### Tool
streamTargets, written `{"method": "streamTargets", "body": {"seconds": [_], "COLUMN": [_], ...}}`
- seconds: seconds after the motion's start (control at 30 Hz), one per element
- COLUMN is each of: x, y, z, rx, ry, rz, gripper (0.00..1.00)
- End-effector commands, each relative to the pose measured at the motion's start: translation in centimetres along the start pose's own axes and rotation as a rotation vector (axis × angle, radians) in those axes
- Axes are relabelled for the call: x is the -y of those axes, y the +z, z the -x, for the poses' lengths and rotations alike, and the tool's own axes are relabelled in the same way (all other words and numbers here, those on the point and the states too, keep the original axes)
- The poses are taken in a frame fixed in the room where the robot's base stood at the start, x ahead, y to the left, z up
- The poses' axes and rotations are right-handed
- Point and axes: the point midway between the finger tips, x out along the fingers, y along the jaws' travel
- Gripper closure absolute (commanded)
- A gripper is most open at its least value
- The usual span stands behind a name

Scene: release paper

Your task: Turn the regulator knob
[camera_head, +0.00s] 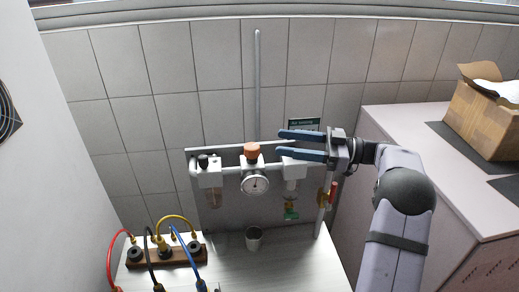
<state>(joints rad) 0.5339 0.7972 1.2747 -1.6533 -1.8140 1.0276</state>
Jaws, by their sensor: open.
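The regulator is mounted on a grey panel (225,208) at the back of a small white table. Its orange-brown knob (252,149) sits on top of a white block, above a round white dial gauge (255,183). My gripper (283,144) comes in from the right with its two blue fingers pointing left. The fingers are apart with nothing between them. In the picture their tips are a little to the right of the knob and do not touch it. The lower finger covers part of the white unit right of the gauge.
A smaller black knob (203,160) is at the panel's left. A tall grey pipe (258,85) rises behind the regulator. A red-handled valve (332,193) is below my gripper. A metal cup (254,239) and a terminal block (165,255) with coloured cables stand on the table. A cardboard box (484,118) is right.

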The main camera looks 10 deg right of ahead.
Motion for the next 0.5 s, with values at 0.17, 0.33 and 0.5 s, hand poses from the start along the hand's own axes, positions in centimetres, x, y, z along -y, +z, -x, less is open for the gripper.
{"method": "streamTargets", "body": {"seconds": [0.17,0.33,0.5], "x": [-1.6,-2.5,-6.8], "y": [-1.6,-4.3,-6.6], "z": [3.9,7.8,5.1], "rx": [-0.062,-0.126,-0.107], "ry": [0.091,0.173,0.308], "rz": [0.063,0.133,0.191], "gripper": [0.49,0.49,0.49]}}
